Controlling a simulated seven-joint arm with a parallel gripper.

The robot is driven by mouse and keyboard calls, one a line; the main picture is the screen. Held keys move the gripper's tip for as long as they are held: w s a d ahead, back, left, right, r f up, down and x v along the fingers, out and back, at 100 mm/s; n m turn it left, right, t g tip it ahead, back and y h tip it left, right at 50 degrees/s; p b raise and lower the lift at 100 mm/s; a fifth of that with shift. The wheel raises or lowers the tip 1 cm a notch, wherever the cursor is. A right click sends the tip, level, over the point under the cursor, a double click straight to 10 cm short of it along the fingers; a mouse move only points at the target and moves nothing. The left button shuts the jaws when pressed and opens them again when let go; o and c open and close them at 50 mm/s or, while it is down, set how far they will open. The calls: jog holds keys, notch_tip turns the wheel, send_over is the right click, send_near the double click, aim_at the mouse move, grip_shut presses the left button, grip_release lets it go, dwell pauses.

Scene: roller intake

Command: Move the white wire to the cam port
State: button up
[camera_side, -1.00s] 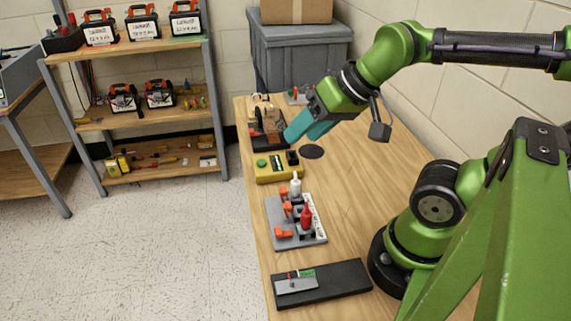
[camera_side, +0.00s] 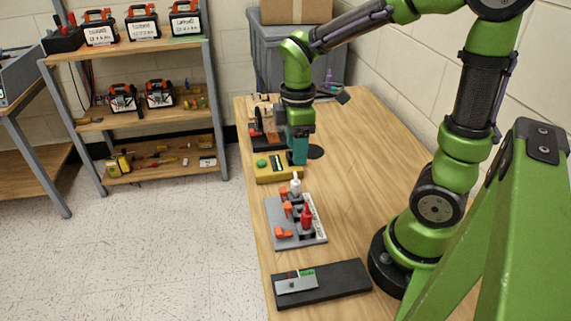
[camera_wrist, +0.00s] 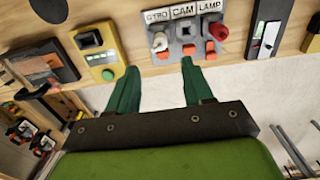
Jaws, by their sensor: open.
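A grey board (camera_side: 318,240) with ports labelled GYRO, CAM and LAMP lies on the table; its label strip (camera_wrist: 183,11) reads clearly in the wrist view. The white wire's plug (camera_side: 295,184) stands at the GYRO end, and shows in the wrist view too (camera_wrist: 159,43). A red plug (camera_side: 306,216) stands at the LAMP end. The CAM port (camera_wrist: 186,30) between them holds no plug that I can see. Orange levers (camera_wrist: 189,49) sit in front of the ports. My gripper (camera_side: 299,162) points down, open and empty, beyond the white plug and beside the yellow box; its teal fingers (camera_wrist: 160,66) are spread apart.
The yellow box (camera_side: 270,175) with a green button sits close to my gripper. A black device (camera_side: 262,146) stands behind it. A black tray (camera_side: 340,279) with a grey part lies at the near end.

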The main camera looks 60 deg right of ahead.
aim_at(296, 181)
jog(key=shift+f, duration=4.95)
jog(key=c, duration=0.9)
